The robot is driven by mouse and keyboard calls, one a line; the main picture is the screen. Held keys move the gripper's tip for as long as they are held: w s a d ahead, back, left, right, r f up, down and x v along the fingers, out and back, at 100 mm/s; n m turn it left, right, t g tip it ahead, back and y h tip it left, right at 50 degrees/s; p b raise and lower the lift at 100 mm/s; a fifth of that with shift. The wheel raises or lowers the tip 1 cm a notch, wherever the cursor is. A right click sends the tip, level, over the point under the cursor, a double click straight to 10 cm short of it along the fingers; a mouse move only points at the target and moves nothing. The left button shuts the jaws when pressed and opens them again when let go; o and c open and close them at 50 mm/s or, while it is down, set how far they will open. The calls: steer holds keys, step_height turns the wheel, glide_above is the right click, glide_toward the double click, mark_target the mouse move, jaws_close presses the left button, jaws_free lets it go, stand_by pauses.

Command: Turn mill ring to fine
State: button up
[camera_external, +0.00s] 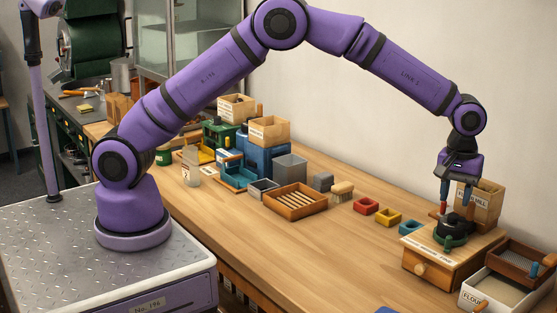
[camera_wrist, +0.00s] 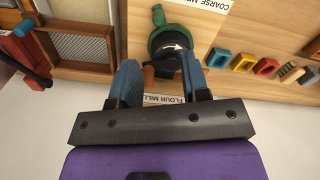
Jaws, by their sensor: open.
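The mill (camera_external: 437,262) is a wooden box with a front drawer and knob, at the right of the bench in the external view. On top sits a black round hub with a green ring (camera_external: 453,241) around it. In the wrist view the green ring (camera_wrist: 158,14) has a tab pointing up, and the black hub (camera_wrist: 166,42) carries a white arrow. My gripper (camera_external: 457,204) points down just above the hub, fingers apart and empty. In the wrist view its blue fingers (camera_wrist: 161,72) lie on either side below the hub. I cannot tell whether they touch it.
A flour box (camera_external: 473,293) and a mesh sieve (camera_external: 518,262) stand close to the mill's right. A labelled carton (camera_external: 480,203) stands behind it. Red (camera_external: 366,206), yellow (camera_external: 388,217) and blue (camera_external: 409,227) small frames lie to its left. The bench front is mostly clear.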

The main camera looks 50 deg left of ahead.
mark_target(449, 238)
steer(key=shift+d+f, duration=0.15)
steer(key=shift+f, duration=0.2)
step_height(449, 238, down, 10)
steer(key=shift+f, duration=0.2)
jaws_close()
